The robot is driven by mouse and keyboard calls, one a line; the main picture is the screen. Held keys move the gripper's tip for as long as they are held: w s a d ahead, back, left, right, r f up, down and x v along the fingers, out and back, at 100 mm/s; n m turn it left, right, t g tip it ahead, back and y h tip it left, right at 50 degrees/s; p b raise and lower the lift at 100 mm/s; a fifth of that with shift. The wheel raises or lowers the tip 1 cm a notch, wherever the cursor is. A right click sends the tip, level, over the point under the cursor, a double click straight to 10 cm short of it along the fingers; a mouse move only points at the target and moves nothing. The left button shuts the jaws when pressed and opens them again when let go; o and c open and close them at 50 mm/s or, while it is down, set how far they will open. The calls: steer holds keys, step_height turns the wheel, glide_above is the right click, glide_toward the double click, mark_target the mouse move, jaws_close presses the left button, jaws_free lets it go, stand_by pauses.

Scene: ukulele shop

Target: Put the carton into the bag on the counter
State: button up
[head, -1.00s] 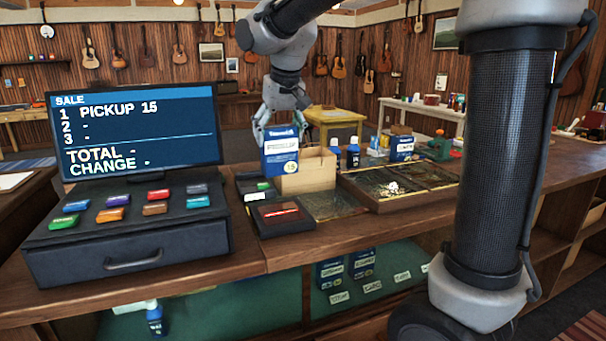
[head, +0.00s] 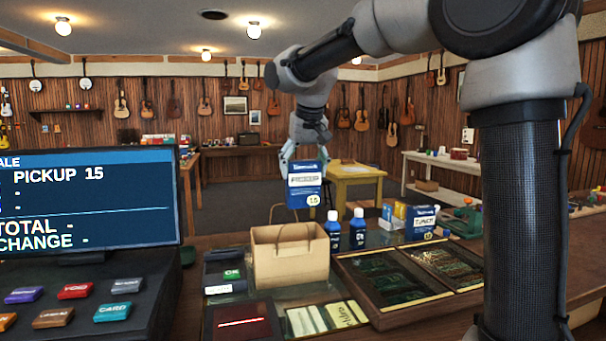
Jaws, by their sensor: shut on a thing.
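The open brown paper bag (head: 290,262) with handles stands on the counter (head: 192,318). In the picture the carton is above and a little right of the bag's opening, and its lower edge shows above the rim. How far behind or over the bag it is, I cannot tell. The inside of the bag is hidden.
Two blue bottles (head: 333,230) stand just right of the bag. Another blue carton (head: 421,222) stands farther right. A display case (head: 385,318) lies right of the bag. A card terminal (head: 225,272) and the register screen (head: 90,200) are at left.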

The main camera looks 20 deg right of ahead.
steer(key=shift+s+d+f, duration=0.1)
steer(key=shift+f, duration=0.05)
step_height(320, 180, down, 14)
steer(key=shift+r, duration=0.2)
stand_by(1.1)
stand_by(0.6)
steer(key=o, duration=1.1)
steer(key=shift+o, duration=0.2)
